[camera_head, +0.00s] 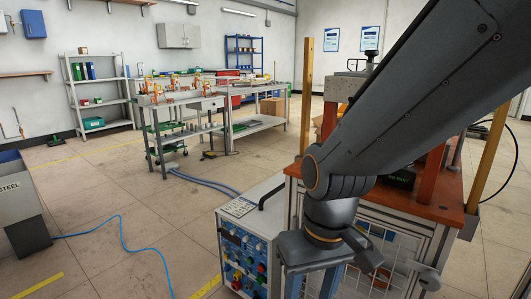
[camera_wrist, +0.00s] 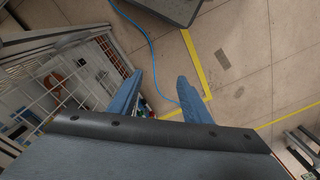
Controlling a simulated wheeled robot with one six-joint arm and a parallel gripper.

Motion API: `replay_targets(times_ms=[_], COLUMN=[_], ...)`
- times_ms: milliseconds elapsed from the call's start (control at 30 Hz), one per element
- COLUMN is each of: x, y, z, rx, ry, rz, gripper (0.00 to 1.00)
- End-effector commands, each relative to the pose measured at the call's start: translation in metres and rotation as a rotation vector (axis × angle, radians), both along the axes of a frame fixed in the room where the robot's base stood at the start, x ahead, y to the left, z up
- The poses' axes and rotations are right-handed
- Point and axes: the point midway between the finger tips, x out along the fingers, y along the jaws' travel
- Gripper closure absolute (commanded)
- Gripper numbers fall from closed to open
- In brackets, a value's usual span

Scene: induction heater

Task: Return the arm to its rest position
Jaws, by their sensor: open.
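My arm (camera_head: 400,95) reaches in from the upper right in the head view and bends down in front of the wooden-topped bench. My gripper (camera_wrist: 158,95) shows in the wrist view with its two blue-grey fingers apart and nothing between them. It points down over the floor beside the wire-grid front of the bench. In the head view the fingers (camera_head: 309,284) are partly cut off by the bottom edge. The induction heater cabinet (camera_head: 245,245), with its blue panel of knobs and buttons, stands just left of the gripper.
The orange-brown bench top (camera_head: 440,200) and wooden posts (camera_head: 306,95) stand close to my arm. A blue hose (camera_head: 125,235) runs over the floor to a grey bin (camera_head: 18,205) at left. Carts and shelves stand farther back. The floor at centre left is open.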

Motion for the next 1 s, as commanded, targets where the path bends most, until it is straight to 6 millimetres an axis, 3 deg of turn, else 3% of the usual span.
replay_targets(times_ms=[33,600,800,1000], x=[-0.002,-0.016,-0.022,-0.024], y=[-0.008,-0.088,-0.108,-0.116], z=[0.018,0.118,0.141,0.146], rx=[-0.005,-0.05,-0.057,-0.062], ry=[0.003,0.027,0.033,0.036], rz=[-0.023,-0.224,-0.275,-0.291], gripper=[0.56,0.56,0.56,0.56])
